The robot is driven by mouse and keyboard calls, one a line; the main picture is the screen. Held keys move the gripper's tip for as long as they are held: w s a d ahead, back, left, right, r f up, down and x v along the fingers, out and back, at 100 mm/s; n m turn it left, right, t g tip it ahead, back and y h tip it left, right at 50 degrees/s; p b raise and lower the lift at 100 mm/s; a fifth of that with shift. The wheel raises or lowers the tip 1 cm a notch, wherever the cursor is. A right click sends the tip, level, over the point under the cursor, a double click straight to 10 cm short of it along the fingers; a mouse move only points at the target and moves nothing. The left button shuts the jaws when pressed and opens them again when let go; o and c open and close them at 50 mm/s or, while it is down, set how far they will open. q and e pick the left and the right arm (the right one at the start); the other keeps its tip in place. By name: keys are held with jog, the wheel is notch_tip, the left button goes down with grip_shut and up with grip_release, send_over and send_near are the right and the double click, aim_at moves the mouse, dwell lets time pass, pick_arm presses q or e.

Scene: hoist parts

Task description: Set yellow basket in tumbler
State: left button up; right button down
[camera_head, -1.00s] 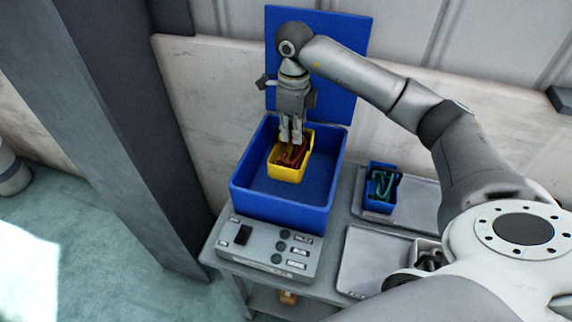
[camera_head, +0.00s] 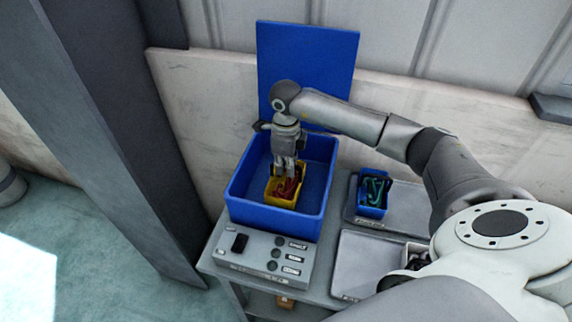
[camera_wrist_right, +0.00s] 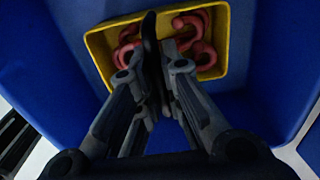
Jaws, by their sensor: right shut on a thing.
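The yellow basket (camera_head: 284,201) with red hooks (camera_head: 291,186) in it is inside the blue tumbler (camera_head: 277,221), a box with a raised blue lid (camera_head: 307,75). My right gripper (camera_head: 284,177) reaches down into the tumbler and is shut on the basket's near-side wall. In the right wrist view, the gripper fingers (camera_wrist_right: 158,75) overlap the rim of the yellow basket (camera_wrist_right: 226,72), with red hooks (camera_wrist_right: 203,52) on both sides of them. Whether the basket touches the tumbler floor is hard to tell. My left gripper is not in view.
A control panel (camera_head: 262,262) with a dark switch and several buttons sits in front of the tumbler. To the right, a small blue basket (camera_head: 371,209) with green hooks stands on a grey tray (camera_head: 402,222). Another tray (camera_head: 365,262) lies nearer, partly behind my arm.

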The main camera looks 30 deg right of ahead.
jog(key=c, duration=2)
grip_release()
jog(key=shift+f, duration=0.1)
jog(key=o, duration=0.4)
jog(key=shift+s, duration=0.1)
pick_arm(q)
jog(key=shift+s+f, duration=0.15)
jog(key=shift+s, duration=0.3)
pick_arm(e)
jog(key=shift+o, duration=0.2)
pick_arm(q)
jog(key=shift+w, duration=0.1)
pick_arm(e)
jog(key=shift+r, duration=0.35)
pick_arm(q)
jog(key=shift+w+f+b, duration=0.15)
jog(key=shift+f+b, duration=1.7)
jog(key=shift+b, duration=0.05)
pick_arm(e)
notch_tip(320, 180, up, 12)
jog(key=shift+f, duration=0.15)
